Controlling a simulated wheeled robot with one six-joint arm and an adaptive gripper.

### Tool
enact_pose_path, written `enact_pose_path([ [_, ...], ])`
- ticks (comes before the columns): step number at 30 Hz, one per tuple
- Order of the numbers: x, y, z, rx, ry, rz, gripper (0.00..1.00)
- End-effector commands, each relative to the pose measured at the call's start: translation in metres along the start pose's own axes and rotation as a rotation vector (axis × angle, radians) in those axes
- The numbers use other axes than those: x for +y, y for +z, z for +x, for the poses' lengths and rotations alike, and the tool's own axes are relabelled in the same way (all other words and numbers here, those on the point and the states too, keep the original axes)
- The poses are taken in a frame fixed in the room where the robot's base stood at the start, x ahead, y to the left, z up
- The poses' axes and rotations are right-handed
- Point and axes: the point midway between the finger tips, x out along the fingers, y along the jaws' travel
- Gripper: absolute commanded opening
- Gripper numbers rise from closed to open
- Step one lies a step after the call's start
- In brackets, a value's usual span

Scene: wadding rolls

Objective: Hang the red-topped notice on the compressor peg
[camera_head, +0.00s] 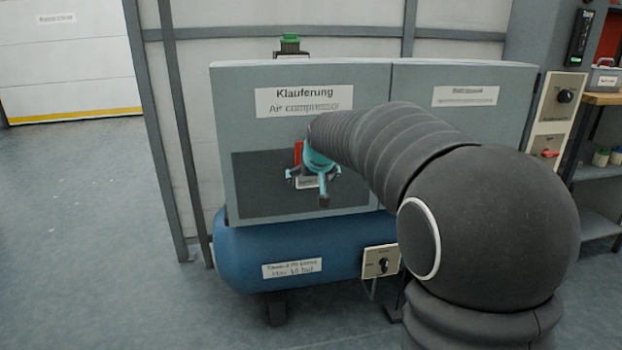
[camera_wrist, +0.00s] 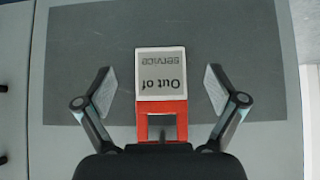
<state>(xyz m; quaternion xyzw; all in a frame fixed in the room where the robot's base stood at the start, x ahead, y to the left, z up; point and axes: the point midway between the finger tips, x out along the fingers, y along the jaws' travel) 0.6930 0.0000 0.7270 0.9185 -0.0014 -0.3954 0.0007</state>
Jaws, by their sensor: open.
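The notice (camera_wrist: 161,75) lies flat-looking against the dark panel of the compressor cabinet, with "Out of service" upside down in the wrist view. Its red top (camera_wrist: 161,106) has an opening and points toward my gripper's palm. In the head view a red part of the notice (camera_head: 298,153) shows behind my gripper (camera_head: 314,180). My gripper (camera_wrist: 160,90) is open, with one finger on each side of the notice, apart from it. The peg cannot be made out clearly; a small dark shape sits at the red opening, so I cannot tell whether the notice hangs on it.
The grey compressor cabinet (camera_head: 235,110) stands on a blue tank (camera_head: 245,255). A switch box (camera_head: 380,262) is at the tank's right. A control panel (camera_head: 556,105) and a shelf (camera_head: 603,99) stand at the right. The floor at left is clear.

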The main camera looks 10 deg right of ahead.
Motion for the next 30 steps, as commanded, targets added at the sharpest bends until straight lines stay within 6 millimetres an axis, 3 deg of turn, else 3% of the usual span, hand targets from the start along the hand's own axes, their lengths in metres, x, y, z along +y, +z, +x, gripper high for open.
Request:
enact_pose_path([
  [19,0.000,0.000,-0.105,0.002,0.000,0.000,0.94],
  [25,0.000,0.004,-0.116,-0.015,0.000,-0.001,0.94],
  [30,0.000,0.045,-0.101,-0.110,-0.001,-0.002,0.94],
])
